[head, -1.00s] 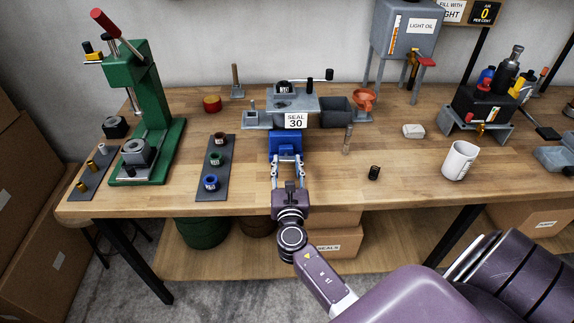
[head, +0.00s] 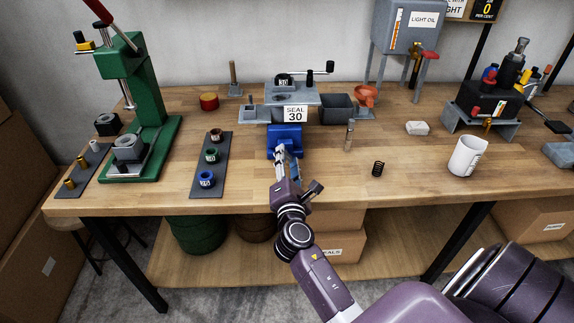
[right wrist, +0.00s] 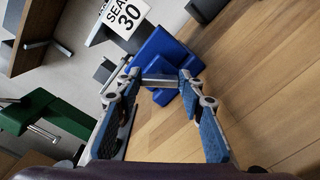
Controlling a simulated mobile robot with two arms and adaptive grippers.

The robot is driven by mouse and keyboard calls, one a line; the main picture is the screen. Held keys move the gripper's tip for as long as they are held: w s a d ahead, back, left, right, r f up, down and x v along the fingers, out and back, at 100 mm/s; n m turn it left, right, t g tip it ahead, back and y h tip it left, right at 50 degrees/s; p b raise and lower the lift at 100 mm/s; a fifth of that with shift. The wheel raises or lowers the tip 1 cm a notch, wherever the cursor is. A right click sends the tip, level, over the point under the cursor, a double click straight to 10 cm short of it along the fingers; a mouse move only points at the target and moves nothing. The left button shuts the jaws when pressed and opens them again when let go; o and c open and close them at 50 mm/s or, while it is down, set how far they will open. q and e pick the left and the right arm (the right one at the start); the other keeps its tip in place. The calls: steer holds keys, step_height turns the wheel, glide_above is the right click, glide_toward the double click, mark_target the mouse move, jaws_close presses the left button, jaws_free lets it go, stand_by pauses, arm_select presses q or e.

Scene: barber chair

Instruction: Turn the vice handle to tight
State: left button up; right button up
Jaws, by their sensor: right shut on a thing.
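The handle is hidden by the fingers in the head view. My left gripper is not in view.
A dark strip with ringed parts (head: 212,166) and a green press (head: 140,105) stand left of the vice. A small vial (head: 349,138), a black spring (head: 378,169) and a white mug (head: 467,156) stand to the right.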

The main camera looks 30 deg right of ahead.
steer(key=m, duration=0.1)
steer(key=m+b, duration=0.2)
steer(key=shift+f+m, duration=0.25)
steer(key=shift+m, duration=0.15)
steer(key=shift+m+b, duration=0.8)
steer(key=shift+m, duration=1)
steer(key=o, duration=1.2)
steer(key=shift+s, duration=0.1)
steer(key=shift+c, duration=0.2)
